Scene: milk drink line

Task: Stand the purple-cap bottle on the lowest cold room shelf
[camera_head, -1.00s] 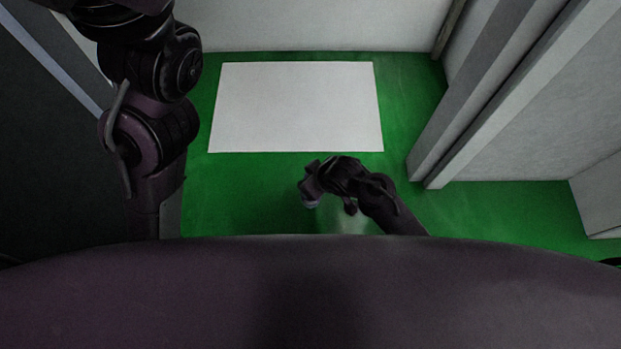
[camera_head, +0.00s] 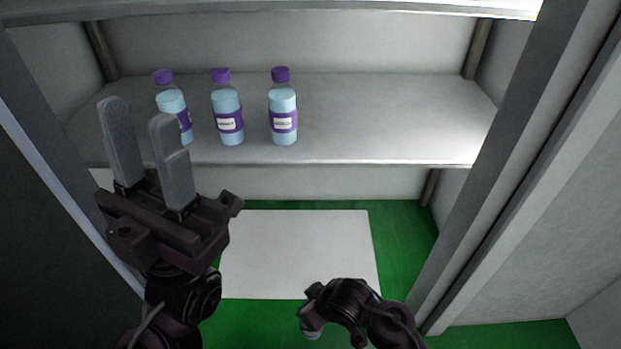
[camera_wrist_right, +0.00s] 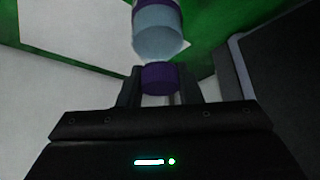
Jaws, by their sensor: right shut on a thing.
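The purple-cap bottle (camera_wrist_right: 157,30) is in the right wrist view, pale blue and white with a purple cap. My right gripper (camera_wrist_right: 160,82) is shut on its cap. In the head view my right gripper (camera_head: 312,318) is low in front of the shelving, and a small pale part of the bottle (camera_head: 312,334) shows below it. The lowest shelf board in view (camera_head: 390,125) bears three similar bottles (camera_head: 228,115) standing in a row at its left and middle. My left gripper (camera_head: 138,112) is open and empty, pointing up in front of the leftmost bottle.
A white flat panel (camera_head: 300,250) lies low over the green floor (camera_head: 400,235). Another shelf edge (camera_head: 300,12) crosses the top. A grey door frame post (camera_head: 510,140) stands right, a dark wall left. The shelf's right half is free.

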